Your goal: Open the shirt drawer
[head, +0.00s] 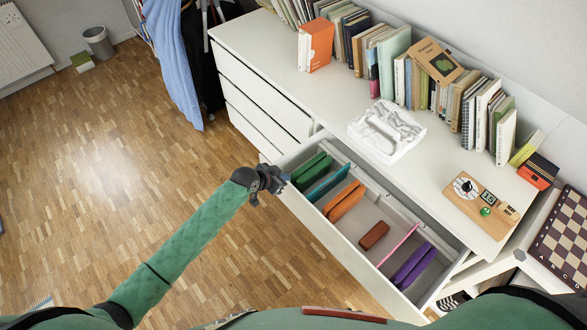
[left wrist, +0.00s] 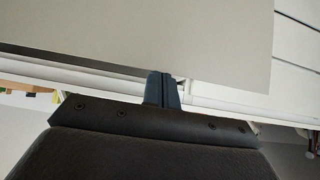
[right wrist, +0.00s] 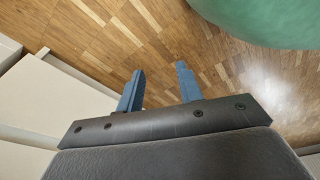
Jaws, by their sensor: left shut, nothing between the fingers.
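The shirt drawer (head: 347,244) stands pulled out from the white dresser (head: 262,92), with folded shirts in green, teal, orange, brown, pink and purple inside. My left gripper (head: 284,178) is at the outer left corner of the drawer front, close to its top edge. In the left wrist view my left gripper (left wrist: 161,88) is shut and empty, beside the drawer's pale panel (left wrist: 180,35); whether it touches is unclear. My right gripper (right wrist: 158,88) is open and empty above the floor in the right wrist view. The head view does not show it.
Books, a white tray (head: 386,131) and a wooden board with a clock dial (head: 481,204) stand on the dresser top. A chessboard (head: 562,236) lies at the right. Clothes (head: 172,55) hang at the dresser's left end. The wooden floor (head: 110,150) left of the drawer is clear.

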